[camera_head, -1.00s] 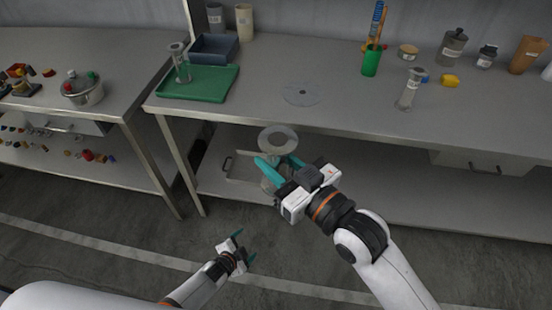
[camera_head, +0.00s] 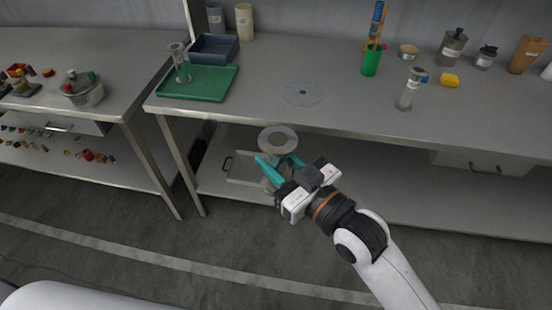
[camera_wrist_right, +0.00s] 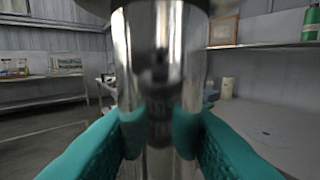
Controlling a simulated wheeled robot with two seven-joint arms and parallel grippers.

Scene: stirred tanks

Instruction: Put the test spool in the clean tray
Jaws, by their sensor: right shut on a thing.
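A grey metal spool with a wide round flange (camera_head: 278,139) is held upright in my right gripper (camera_head: 275,170), in front of the bench edge. In the right wrist view the teal fingers are shut on both sides of its shiny metal pipe (camera_wrist_right: 160,70). A green tray (camera_head: 216,86) lies on the bench at the left, with another flanged metal spool (camera_head: 181,66) standing on it. A dark blue open tray (camera_head: 214,48) stands behind it. I cannot tell from any label which tray is the clean one. My left gripper is out of view.
A flat grey disc (camera_head: 302,92) lies mid-bench. Another flanged piece (camera_head: 409,90), a yellow item (camera_head: 450,80), a green cup (camera_head: 371,60) and several jars stand to the right. A side table (camera_head: 110,60) with a pot (camera_head: 83,90) is at the left.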

